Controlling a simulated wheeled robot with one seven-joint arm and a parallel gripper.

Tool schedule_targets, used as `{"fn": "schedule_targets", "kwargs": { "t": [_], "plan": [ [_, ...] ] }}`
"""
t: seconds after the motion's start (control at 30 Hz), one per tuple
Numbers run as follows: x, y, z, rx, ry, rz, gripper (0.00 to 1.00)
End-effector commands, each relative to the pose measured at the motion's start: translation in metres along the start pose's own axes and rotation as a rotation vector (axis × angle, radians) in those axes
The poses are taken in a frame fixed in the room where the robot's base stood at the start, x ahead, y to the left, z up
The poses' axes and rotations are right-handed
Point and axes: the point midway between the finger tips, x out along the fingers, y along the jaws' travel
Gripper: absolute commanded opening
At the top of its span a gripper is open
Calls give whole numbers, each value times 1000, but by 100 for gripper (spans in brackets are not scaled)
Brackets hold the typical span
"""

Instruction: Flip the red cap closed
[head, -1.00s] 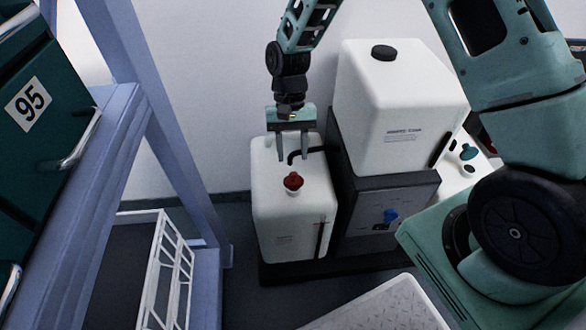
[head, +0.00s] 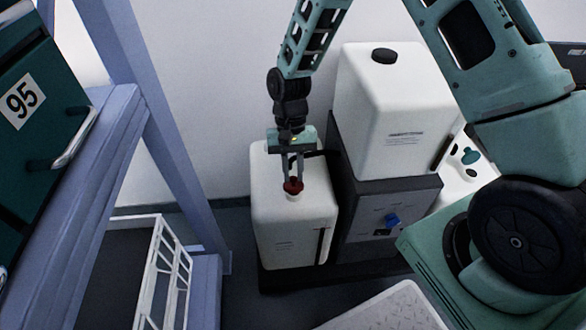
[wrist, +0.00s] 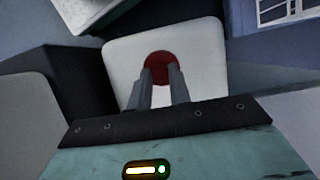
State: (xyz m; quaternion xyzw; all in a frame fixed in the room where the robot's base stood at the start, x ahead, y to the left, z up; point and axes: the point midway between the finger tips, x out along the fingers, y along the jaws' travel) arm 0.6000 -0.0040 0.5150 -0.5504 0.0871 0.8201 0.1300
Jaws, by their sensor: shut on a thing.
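The red cap (head: 293,187) sits on the neck at the top of the lower white container (head: 290,235). My gripper (head: 293,180) points down over the container, with its fingertips at the red cap and shut on it. In the wrist view, the two fingers (wrist: 160,75) come together at the red cap (wrist: 160,62) above the white container top (wrist: 120,60). The fingers hide part of the cap, so its exact tilt is hard to tell.
A larger white container (head: 395,120) with a black cap stands on a dark unit (head: 385,215) with a blue knob, right of the lower container. A blue-grey frame (head: 165,130) and white rack (head: 165,270) are at left. A dark hose (head: 325,153) runs behind my gripper.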

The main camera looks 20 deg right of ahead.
Motion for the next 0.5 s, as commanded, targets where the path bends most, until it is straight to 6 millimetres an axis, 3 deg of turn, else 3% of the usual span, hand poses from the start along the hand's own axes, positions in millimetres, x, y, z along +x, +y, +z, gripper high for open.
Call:
{"fn": "schedule_targets", "kwargs": {
  "t": [0.5],
  "plan": [
    [15,0,16,-3,317,5,0]
  ]
}}
